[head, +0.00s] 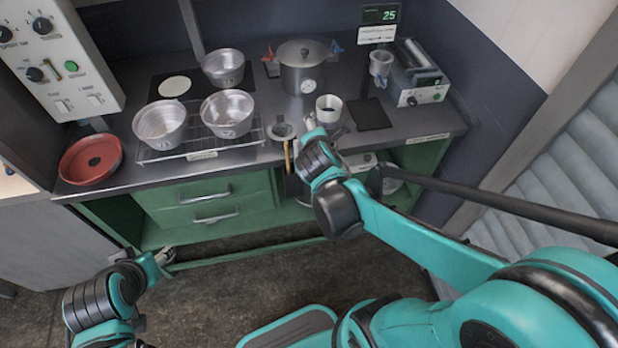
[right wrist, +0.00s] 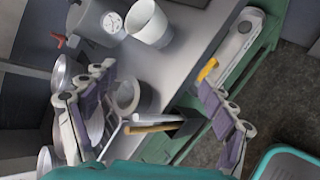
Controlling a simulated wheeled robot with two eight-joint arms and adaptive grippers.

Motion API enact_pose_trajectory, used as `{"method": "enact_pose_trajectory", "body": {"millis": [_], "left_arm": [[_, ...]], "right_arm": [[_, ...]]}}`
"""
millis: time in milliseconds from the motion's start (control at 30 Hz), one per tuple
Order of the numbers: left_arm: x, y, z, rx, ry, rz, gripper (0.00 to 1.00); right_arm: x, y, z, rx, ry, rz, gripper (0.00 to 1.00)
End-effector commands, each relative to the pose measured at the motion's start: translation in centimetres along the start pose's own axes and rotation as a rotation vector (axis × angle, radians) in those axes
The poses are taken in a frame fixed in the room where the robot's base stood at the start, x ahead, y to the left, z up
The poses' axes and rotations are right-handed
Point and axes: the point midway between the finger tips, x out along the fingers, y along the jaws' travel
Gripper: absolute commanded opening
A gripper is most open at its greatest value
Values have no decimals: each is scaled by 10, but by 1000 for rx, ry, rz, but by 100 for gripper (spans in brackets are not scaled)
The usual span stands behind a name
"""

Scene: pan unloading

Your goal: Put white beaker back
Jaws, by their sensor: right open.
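The white beaker (head: 328,108) stands upright on the grey counter, just beyond my right gripper. Its inside looks dark in the head view. The white beaker also shows at the top of the right wrist view (right wrist: 150,24), beside the pot with a dial. My right gripper (head: 303,128) is at the counter's front edge, with its fingers spread wide in the right wrist view (right wrist: 156,76). The beaker is beyond the fingertips and not between them. My left gripper (head: 165,257) is low at the left, in front of the green cabinet; its finger opening is too small to judge.
A lidded pot (head: 302,68) stands behind the beaker and a dark pad (head: 369,114) lies right of it. Metal pans (head: 228,112) sit on a rack at left, near a red pan (head: 91,158). A wooden handle (right wrist: 152,128) shows between the right fingers.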

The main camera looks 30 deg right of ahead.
Motion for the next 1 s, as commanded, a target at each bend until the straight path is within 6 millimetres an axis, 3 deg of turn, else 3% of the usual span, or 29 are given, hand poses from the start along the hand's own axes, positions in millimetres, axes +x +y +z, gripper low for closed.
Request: {"method": "enact_pose_trajectory", "body": {"millis": [100,200,300,400,600,1000], "left_arm": [[0,0,0,0,0,0,52],[0,0,0,0,0,0,52],[0,0,0,0,0,0,52],[0,0,0,0,0,0,52],[0,0,0,0,0,0,52],[0,0,0,0,0,0,52]], "right_arm": [[-42,-26,-20,536,111,-103,84],[-75,-45,-39,956,174,-222,84],[-102,-62,-57,1292,203,-345,84],[-122,-74,-70,1523,210,-446,84],[-137,-81,-80,1696,203,-530,84],[-136,-81,-80,1697,203,-529,84]]}}
